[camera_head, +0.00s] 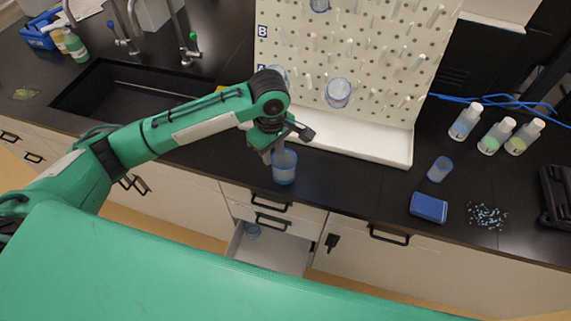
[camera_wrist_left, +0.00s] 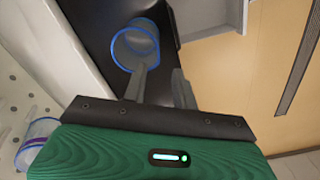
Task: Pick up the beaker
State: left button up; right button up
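A clear beaker with a blue rim (camera_head: 284,167) stands upright on the black counter near its front edge, in front of the white pegboard. My left gripper (camera_head: 286,143) is directly above and behind it, its fingers apart. In the left wrist view the beaker (camera_wrist_left: 135,46) is beyond the fingertips, left of centre. There the left gripper (camera_wrist_left: 161,74) is open, and its left finger overlaps the beaker's near rim. I cannot tell whether that finger touches the beaker. The right gripper is not in view.
Other beakers hang on the pegboard (camera_head: 338,93), one lies in the open drawer (camera_head: 270,252), and a small one (camera_head: 440,169) is on the counter. A blue box (camera_head: 429,207) and several bottles (camera_head: 497,136) are at right. The sink (camera_head: 130,90) is at left.

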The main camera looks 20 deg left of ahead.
aim_at(275, 165)
pick_arm(q)
jog(key=f, duration=0.2)
jog(key=shift+w+d+f, duration=0.25)
jog(key=shift+d+f, duration=0.1)
jog(key=shift+s+a+f+p, duration=0.1)
jog(key=shift+f+p, duration=0.6)
jog(key=shift+f, duration=0.2)
notch_tip(275, 165, down, 4)
jog(key=shift+p, duration=0.6)
jog(key=c, duration=0.6)
grip_shut()
jog(key=shift+r, duration=0.1)
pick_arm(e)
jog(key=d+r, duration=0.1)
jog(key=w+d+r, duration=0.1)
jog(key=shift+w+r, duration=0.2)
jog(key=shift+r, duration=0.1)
